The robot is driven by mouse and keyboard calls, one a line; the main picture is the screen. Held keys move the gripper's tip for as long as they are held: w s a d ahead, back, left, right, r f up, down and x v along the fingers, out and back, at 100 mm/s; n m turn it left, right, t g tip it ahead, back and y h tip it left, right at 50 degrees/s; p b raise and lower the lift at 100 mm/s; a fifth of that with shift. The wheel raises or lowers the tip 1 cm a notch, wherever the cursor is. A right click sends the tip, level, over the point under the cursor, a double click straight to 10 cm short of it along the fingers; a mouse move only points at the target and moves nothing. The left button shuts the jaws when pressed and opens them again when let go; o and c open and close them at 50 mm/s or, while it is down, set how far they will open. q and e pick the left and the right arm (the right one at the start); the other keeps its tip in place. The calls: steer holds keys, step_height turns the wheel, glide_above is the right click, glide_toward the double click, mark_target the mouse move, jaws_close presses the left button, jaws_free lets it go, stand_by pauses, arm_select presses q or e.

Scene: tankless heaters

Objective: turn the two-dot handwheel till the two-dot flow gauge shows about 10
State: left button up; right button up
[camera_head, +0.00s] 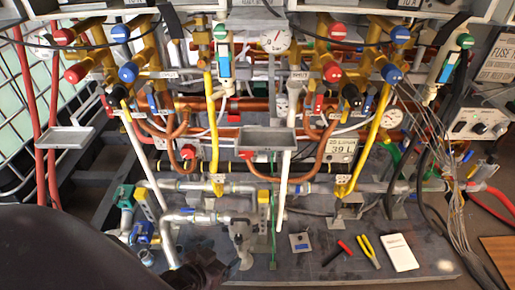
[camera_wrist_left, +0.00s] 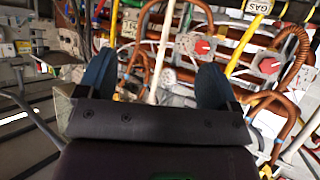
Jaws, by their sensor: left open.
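Several red and blue round handwheels sit on the brass valves, such as a red one (camera_head: 76,73) and a blue one (camera_head: 127,72) at the left, and a red one (camera_head: 332,72) and a blue one (camera_head: 391,73) at the right. A white round gauge (camera_head: 275,40) with a red needle is at the top middle; a smaller gauge (camera_head: 391,117) is at the right. I cannot make out dot marks or readings. My left gripper (camera_wrist_left: 156,78) is open and empty, its blue fingers apart before the pipes. In the head view my dark left arm fills the lower left. My right gripper is out of view.
Copper, yellow and white pipes crowd the rack. Grey trays (camera_head: 66,139) and (camera_head: 268,139) jut out. Hanging wires (camera_head: 428,130) are at the right. A red-handled tool (camera_head: 338,253), yellow pliers (camera_head: 367,250) and a white pad (camera_head: 400,252) lie on the base.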

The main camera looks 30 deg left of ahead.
arm_select(q)
steer(key=w+n+t+h+b, duration=0.25)
steer(key=w+n, duration=0.25)
steer(key=w, duration=0.4)
steer(key=n+y+b, duration=0.9)
steer(key=n+y, duration=0.4)
steer(key=n, duration=1.3)
glide_toward(247, 154)
steer(key=shift+t, duration=0.25)
steer(key=x, duration=0.3)
steer(key=b+x, duration=0.1)
steer(key=x, duration=0.5)
steer(key=shift+w+a+f+b, duration=0.25)
steer(key=shift+a+f+b, duration=0.05)
steer(key=shift+f+b, duration=0.1)
steer(key=shift+w+a+r+h, duration=0.1)
steer(key=shift+w+a+h, duration=0.1)
steer(key=shift+w+h, duration=0.15)
steer(key=shift+w+r, duration=0.1)
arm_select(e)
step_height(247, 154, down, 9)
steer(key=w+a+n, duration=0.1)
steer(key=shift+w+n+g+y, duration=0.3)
